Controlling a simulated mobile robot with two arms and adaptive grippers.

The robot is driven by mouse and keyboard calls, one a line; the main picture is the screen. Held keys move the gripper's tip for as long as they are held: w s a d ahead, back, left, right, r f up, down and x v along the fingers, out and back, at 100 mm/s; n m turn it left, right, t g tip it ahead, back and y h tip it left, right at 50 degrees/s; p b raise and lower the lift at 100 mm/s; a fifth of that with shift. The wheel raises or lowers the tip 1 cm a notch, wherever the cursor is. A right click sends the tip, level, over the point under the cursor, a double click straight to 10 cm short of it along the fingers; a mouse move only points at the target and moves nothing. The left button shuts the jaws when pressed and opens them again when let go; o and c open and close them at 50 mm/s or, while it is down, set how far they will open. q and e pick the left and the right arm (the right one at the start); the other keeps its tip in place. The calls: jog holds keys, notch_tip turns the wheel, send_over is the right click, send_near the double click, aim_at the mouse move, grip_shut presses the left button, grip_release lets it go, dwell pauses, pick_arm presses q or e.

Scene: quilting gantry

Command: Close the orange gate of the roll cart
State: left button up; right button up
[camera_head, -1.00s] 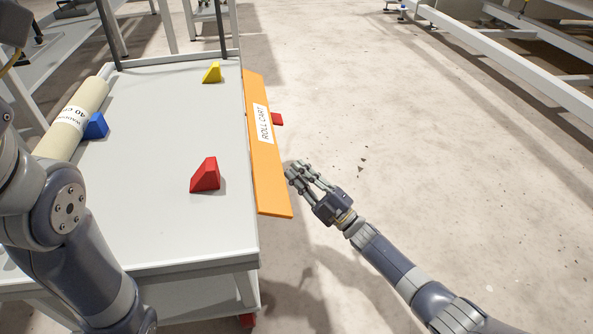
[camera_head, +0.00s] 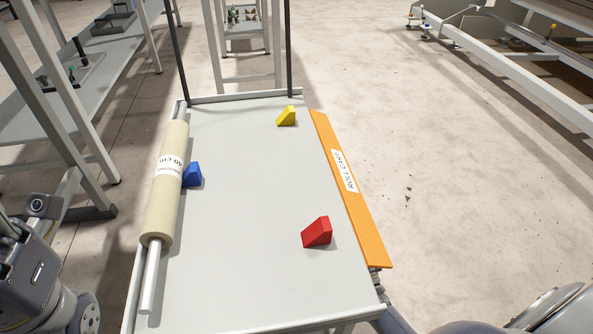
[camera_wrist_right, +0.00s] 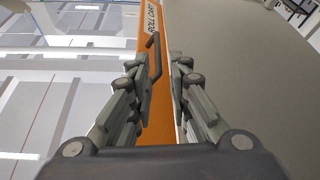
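The orange gate (camera_head: 348,188), labelled ROLL CART, runs along the right side of the roll cart (camera_head: 235,270). Its labelled face shows from above, leaning outward from the deck edge. My right gripper is mostly hidden below the gate's near end in the head view; only a small part shows there. In the right wrist view my right gripper (camera_wrist_right: 160,72) is open, its fingers parted in front of the orange gate (camera_wrist_right: 157,127). A dark bar handle (camera_wrist_right: 155,55) on the gate shows close to the left finger; contact cannot be told. My left gripper is not in view.
A cream fabric roll (camera_head: 166,190) on a metal tube lies along the cart's left side. A blue wedge (camera_head: 192,175) sits beside it, with a yellow wedge (camera_head: 287,117) and a red wedge (camera_head: 317,232) on the deck. Clear floor lies right of the gate.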

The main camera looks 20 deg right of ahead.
aim_at(338, 175)
jog(key=b+x, duration=0.1)
jog(key=x, duration=0.2)
jog(key=b+x, duration=0.1)
jog(key=x, duration=0.6)
jog(key=shift+w+d+b, duration=0.2)
jog(key=shift+d+b, duration=0.1)
jog(key=shift+b, duration=0.1)
jog(key=shift+c, duration=0.4)
grip_shut()
